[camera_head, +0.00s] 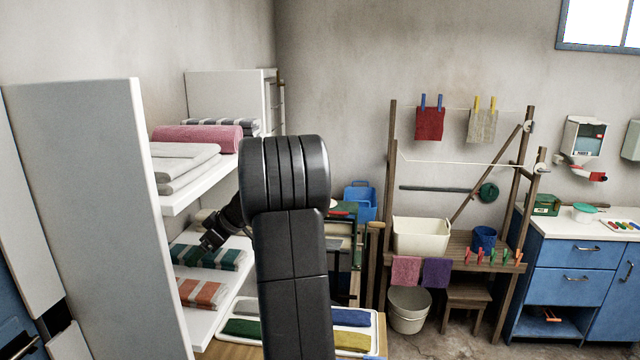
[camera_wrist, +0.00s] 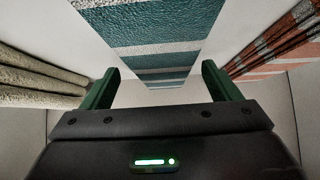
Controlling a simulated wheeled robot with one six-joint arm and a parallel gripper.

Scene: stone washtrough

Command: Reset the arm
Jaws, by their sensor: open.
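My black arm (camera_head: 291,240) rises in the middle of the head view and reaches left to the shelf unit.
The white shelf side panel (camera_head: 85,200) stands close left. A tray (camera_head: 375,347) with coloured cloths lies below my arm. A wooden drying rack (camera_head: 392,150) stands right.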

